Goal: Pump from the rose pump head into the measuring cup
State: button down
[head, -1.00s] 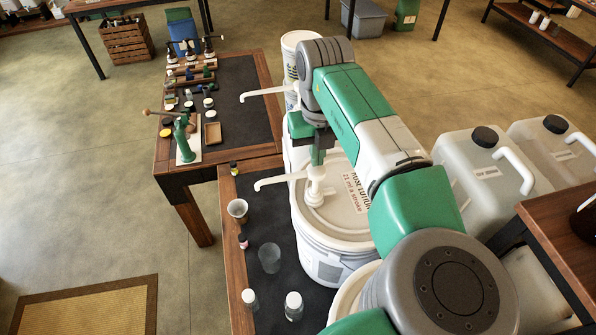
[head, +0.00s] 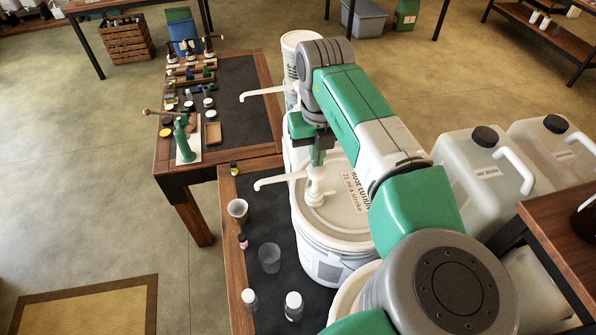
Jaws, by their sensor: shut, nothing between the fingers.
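The rose pump head (head: 314,176) is white and stands upright on the lid of a white bucket (head: 335,245) labelled as rose lotion, 21 ml a stroke. Its long spout points left over the table edge strip. My gripper (head: 317,158) is shut and empty, pointing down directly over the pump head; whether it touches is hard to tell. A small cup (head: 237,209) stands just left of and below the spout tip in the picture. A clear cup (head: 269,257) stands nearer to me. I cannot tell for sure which one is the measuring cup.
Small bottles (head: 293,305) with white caps and a dark small bottle (head: 243,241) stand around the cups. Another white pump spout (head: 264,93) lies behind. A green hand press (head: 184,138) stands on the far table. Large jugs (head: 490,165) are at the right.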

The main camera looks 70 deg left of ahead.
aim_at(316, 173)
jog(key=shift+f+b, duration=1.6)
jog(key=shift+f, duration=1.3)
jog(key=shift+r+p, duration=1.7)
jog(key=shift+r, duration=1.1)
notch_tip(316, 173, up, 5)
jog(key=p, duration=0.3)
jog(key=shift+r, duration=0.15)
